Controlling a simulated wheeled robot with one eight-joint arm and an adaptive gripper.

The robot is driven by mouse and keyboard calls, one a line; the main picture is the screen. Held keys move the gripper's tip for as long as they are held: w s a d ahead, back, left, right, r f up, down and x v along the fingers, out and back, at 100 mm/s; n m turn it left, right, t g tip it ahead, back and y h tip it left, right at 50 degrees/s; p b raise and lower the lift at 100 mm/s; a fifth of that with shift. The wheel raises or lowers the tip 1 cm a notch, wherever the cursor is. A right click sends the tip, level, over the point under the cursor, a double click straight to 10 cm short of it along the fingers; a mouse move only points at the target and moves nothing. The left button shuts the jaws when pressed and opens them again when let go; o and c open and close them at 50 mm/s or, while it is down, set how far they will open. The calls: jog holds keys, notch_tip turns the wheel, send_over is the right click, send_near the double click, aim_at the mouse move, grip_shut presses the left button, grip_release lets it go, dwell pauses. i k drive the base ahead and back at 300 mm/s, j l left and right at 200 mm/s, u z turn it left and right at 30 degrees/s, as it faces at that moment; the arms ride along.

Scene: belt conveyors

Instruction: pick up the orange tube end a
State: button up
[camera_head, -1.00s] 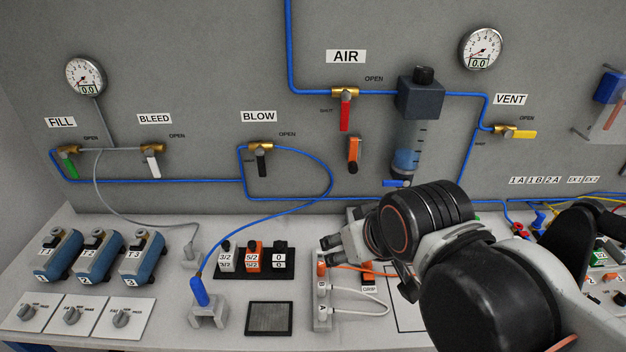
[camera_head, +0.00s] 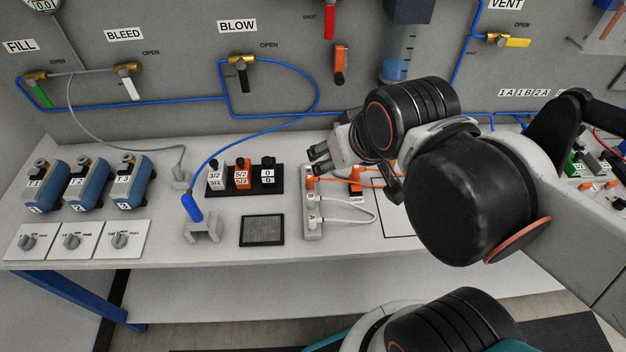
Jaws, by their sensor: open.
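A thin orange tube (camera_head: 334,180) lies above the bench right of centre. Its left end (camera_head: 309,182) is at the upper part of a pale upright block (camera_head: 313,225). It runs right past an orange and black fitting behind the "GRIP" label (camera_head: 357,199), then partly behind my arm. I cannot tell which end is end a. My gripper (camera_head: 316,160) is open, its fingers pointing left, just above the tube's left end in the picture. Whether it touches anything cannot be told. No tube shows between the fingers.
A white tube (camera_head: 350,222) loops from the same block. A black rack of labelled valves (camera_head: 243,180) stands left of the gripper, with a dark square panel (camera_head: 263,230) in front. A blue tube end (camera_head: 192,207) rests on a grey stand (camera_head: 203,228).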

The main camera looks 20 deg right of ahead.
aim_at(310, 179)
jog(key=z, duration=1.8)
jog(key=u, duration=1.85)
jog(key=j+z, duration=0.35)
jog(key=k+j+z, duration=0.3)
jog(key=j, duration=0.15)
jog(key=i+j, duration=0.05)
jog(key=i, duration=0.05)
